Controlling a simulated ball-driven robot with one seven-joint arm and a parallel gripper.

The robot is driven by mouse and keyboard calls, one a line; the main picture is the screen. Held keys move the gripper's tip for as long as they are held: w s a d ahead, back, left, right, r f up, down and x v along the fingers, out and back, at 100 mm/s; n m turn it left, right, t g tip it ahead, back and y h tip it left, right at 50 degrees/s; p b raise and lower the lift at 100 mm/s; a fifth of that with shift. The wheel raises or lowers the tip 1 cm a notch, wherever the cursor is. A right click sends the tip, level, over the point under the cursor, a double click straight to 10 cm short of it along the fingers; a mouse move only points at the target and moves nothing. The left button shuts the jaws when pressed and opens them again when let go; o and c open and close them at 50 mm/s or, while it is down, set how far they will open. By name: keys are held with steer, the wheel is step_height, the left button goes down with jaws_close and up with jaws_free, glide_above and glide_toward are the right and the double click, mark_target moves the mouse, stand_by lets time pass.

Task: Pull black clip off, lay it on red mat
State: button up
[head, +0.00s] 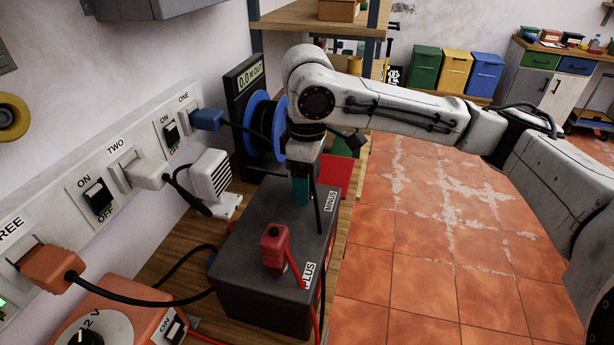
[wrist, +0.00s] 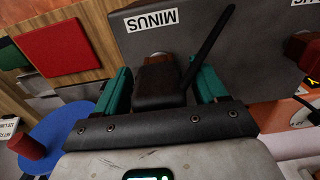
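The black clip (wrist: 162,82) sits at the battery's MINUS end in the wrist view, with its dark cable rising past it. My gripper (wrist: 162,75) has its teal fingers on either side of the clip, with narrow gaps seeming to show between fingers and clip. In the head view my gripper (head: 301,190) points down over the battery's far end and hides most of the clip. The red mat (head: 334,177) lies on the bench beyond the battery; it also shows in the wrist view (wrist: 62,52). The bare part of the mat in view is empty.
The dark battery (head: 270,215) carries a red clip (head: 274,245) at its PLUS end. A blue cable reel (head: 259,125) and a white plug adapter (head: 210,178) stand near the wall. An orange 12 V charger (head: 115,318) is in front. Cables cross the bench.

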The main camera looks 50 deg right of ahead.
steer(key=shift+r, duration=0.1)
steer(key=c, duration=1.1)
